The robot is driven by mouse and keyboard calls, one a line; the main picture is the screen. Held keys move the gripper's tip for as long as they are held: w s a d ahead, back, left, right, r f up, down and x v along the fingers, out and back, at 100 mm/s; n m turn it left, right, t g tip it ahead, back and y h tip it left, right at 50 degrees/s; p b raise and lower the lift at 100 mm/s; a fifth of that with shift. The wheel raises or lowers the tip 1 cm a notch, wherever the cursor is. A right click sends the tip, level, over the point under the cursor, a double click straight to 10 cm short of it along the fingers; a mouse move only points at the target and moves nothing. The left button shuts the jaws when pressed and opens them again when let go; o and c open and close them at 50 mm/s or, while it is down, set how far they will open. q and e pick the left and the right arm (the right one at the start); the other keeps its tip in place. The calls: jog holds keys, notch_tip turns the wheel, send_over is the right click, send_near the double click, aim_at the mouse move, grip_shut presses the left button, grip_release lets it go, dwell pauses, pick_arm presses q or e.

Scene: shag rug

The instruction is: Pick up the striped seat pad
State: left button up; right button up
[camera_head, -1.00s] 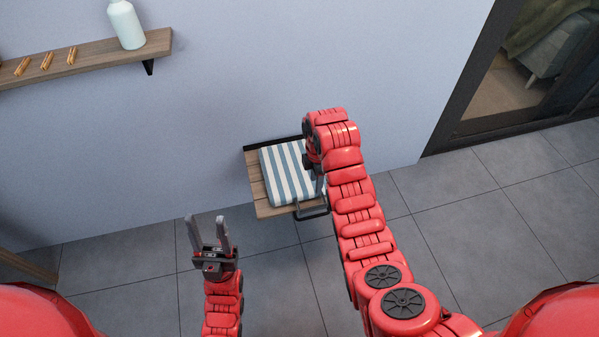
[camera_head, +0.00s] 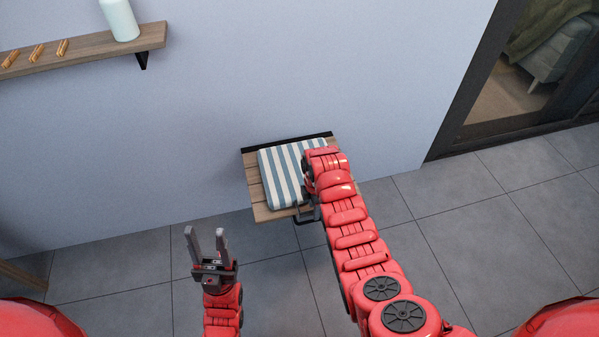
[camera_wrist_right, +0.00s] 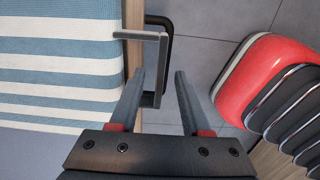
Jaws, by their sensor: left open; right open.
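The striped seat pad (camera_head: 281,176), blue-grey and white, lies flat on a wooden wall seat (camera_head: 258,200). My right arm covers the pad's right part in the head view. The pad (camera_wrist_right: 60,65) fills the left of the right wrist view. My left gripper (camera_head: 206,233) is open and empty, in front of and left of the seat, over the floor.
A black loop-shaped bar (camera_head: 307,216) sticks out at the seat's front edge; it also shows in the wrist view (camera_wrist_right: 168,45). The tiled floor (camera_head: 470,220) at right is clear.

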jog(key=shift+f, duration=0.75)
grip_shut()
dwell(0.9)
